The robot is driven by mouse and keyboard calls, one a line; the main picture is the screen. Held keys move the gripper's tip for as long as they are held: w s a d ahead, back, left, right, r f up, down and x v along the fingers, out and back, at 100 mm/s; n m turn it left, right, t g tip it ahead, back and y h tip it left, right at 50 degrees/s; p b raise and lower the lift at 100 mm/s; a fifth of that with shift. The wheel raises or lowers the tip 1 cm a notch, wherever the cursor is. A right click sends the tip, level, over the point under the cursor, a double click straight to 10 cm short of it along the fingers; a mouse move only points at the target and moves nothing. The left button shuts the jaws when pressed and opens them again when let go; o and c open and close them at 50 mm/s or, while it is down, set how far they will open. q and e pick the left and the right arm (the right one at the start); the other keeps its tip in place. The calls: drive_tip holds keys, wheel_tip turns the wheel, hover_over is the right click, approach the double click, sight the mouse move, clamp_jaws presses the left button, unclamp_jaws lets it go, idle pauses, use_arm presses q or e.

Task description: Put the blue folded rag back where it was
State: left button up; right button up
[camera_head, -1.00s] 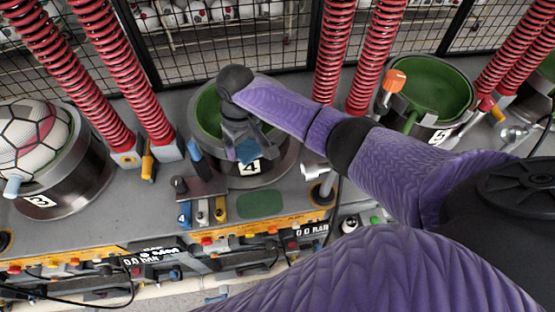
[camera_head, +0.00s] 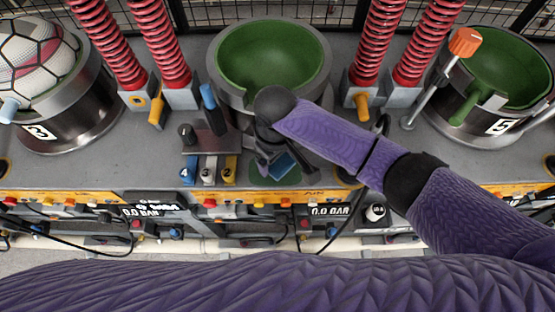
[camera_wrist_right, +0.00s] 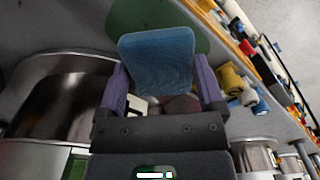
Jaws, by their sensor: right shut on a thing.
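The blue folded rag (camera_head: 284,165) is held between the fingers of my right gripper (camera_head: 274,158), in front of the middle green bowl. In the right wrist view the rag (camera_wrist_right: 158,62) sits between the two purple fingers of the gripper (camera_wrist_right: 161,85). A flat green patch (camera_head: 258,179) lies on the grey bench top below the rag; it also shows in the right wrist view (camera_wrist_right: 145,12), partly covered by the rag. I cannot tell whether the rag touches the patch. My left gripper is not in view.
The round green-lined bowl (camera_head: 270,55) stands behind my right gripper. A small rack with blue, white and yellow tools (camera_head: 208,170) is just left of the patch. A bowl with a ball (camera_head: 38,65) is at far left, another green bowl (camera_head: 510,68) at right. Red springs flank them.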

drive_tip(key=shift+f, duration=0.65)
drive_tip(key=shift+r, duration=0.1)
drive_tip(key=shift+f, duration=0.6)
drive_tip(key=o, duration=0.8)
